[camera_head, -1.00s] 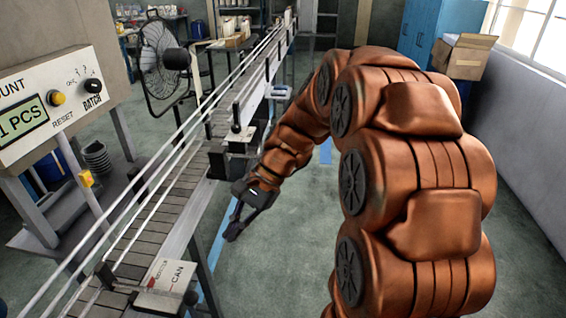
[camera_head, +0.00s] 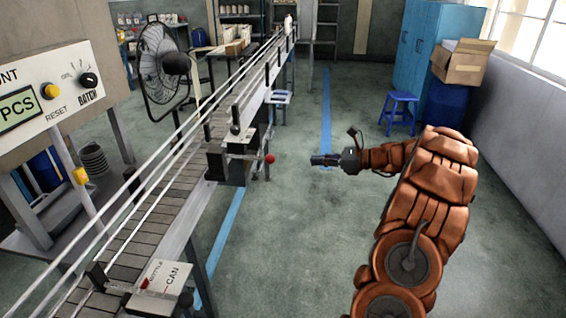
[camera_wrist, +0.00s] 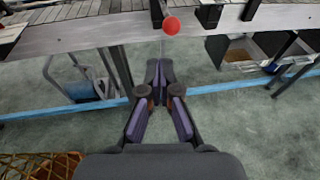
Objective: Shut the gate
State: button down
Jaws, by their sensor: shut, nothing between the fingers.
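The gate's handle appears to be the rod with a red ball knob (camera_head: 270,158) that sticks out from the near side of the conveyor's gate unit (camera_head: 240,146). The unit has a white plate and an upright black lever. Whether the gate itself is open or shut is too small to tell. My gripper (camera_head: 316,160) is shut and empty, to the right of the red knob and apart from it, pointing left toward the conveyor. In the wrist view, the fingertips (camera_wrist: 159,66) meet below the red knob (camera_wrist: 171,25), which stands in front of the conveyor's edge.
The conveyor (camera_head: 150,222) runs from the front left to the back, with rails along it. A "bottle/can" selector box (camera_head: 163,278) sits at its near end. A counter panel (camera_head: 45,95) is at left. A blue stool (camera_head: 400,108) stands at right. The floor between is clear.

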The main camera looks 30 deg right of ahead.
jog(key=w+d+p+x, duration=0.1)
jog(key=p+x, duration=0.3)
jog(key=x, duration=0.8)
jog(key=shift+w+m+t, duration=0.25)
jog(key=shift+m+t, duration=0.05)
jog(key=shift+f, duration=0.1)
